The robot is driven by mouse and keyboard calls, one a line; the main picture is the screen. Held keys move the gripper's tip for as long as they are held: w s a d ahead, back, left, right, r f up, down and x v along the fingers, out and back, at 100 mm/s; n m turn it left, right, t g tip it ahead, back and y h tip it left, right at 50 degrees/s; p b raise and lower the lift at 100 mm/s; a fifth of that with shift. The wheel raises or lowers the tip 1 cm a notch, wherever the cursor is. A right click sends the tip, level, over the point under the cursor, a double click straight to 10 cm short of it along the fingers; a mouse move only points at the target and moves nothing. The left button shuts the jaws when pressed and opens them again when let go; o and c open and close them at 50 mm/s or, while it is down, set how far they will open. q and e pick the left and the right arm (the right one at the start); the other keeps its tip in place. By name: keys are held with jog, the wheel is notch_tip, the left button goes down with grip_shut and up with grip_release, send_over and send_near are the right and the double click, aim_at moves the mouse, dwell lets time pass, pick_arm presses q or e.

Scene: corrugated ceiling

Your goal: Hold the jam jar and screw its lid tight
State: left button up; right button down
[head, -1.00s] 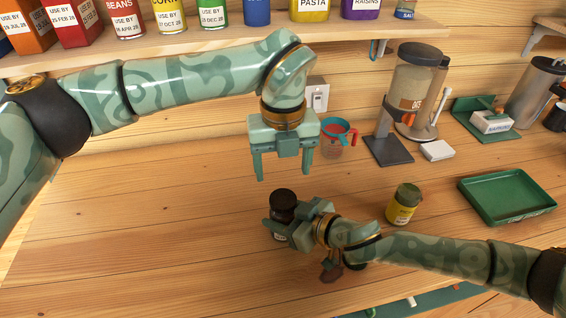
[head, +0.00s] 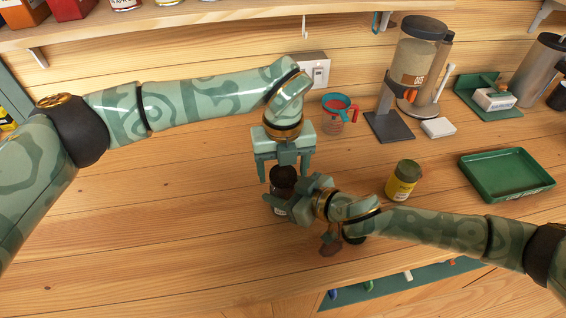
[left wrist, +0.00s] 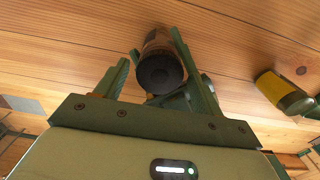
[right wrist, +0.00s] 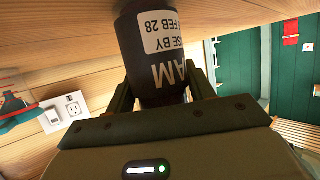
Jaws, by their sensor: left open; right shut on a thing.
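The dark jam jar (head: 280,208) stands at the middle of the wooden counter, with its dark lid (head: 283,177) on top. My right gripper (head: 292,205) is shut on the jar's body from the right. In the left wrist view the lid (left wrist: 159,72) lies between the open fingers, with a gap visible. I cannot tell whether the lid is fully seated.
A yellow jar (head: 402,181) stands to the right of the jam jar. Farther right is a green tray (head: 507,189). Behind are a measuring cup (head: 334,115), a dispenser (head: 415,65) and a white box (head: 438,127). The counter's left side is clear.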

pick_arm(q)
jog(key=c, duration=1)
jog(key=o, duration=1.1)
jog(key=shift+r, duration=0.1)
jog(key=shift+r, duration=2.2)
notch_tip(320, 180, up, 4)
jog(key=shift+f, duration=0.25)
jog(key=shift+c, duration=0.5)
